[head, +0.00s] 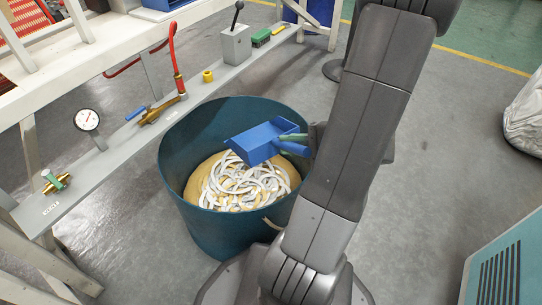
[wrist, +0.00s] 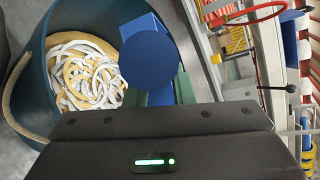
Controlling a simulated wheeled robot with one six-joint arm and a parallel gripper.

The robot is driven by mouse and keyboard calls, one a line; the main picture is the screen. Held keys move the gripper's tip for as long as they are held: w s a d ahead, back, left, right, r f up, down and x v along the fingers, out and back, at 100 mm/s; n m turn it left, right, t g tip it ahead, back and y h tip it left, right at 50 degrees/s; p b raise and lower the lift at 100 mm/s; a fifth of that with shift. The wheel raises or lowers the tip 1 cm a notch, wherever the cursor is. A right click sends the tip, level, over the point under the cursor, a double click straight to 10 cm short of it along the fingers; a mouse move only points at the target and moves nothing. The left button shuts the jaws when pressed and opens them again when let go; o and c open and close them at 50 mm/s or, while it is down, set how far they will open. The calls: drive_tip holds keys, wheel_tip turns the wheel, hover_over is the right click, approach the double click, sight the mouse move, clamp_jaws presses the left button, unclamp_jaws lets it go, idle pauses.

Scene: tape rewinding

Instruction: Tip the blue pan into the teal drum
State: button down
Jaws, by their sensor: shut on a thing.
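The blue pan (head: 262,141) is in the air above the teal drum (head: 215,232), over its far right part, and looks tilted. My gripper (head: 296,143) is shut on the pan's handle, with greenish fingers around it. I cannot make out anything lying in the pan. The drum stands on the floor and holds a tan heap with white rings of tape on top. In the wrist view, the pan (wrist: 136,27) and its round blue handle end (wrist: 149,62) cover part of the drum (wrist: 38,85).
A teal cabinet (head: 512,255) stands at lower right.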

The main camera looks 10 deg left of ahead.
drive_tip(key=f+b, duration=0.1)
drive_tip(key=s+d+f+y+b, duration=0.1)
drive_tip(key=f, duration=0.1)
drive_tip(key=f+n+y+b, duration=0.1)
drive_tip(key=f, duration=0.1)
drive_tip(key=shift+s+d+f+t, duration=0.15)
drive_tip(key=shift+d+t, duration=0.1)
drive_tip(key=shift+t, duration=0.15)
drive_tip(key=shift+r+p, duration=2.25)
drive_tip(key=shift+r, duration=0.8)
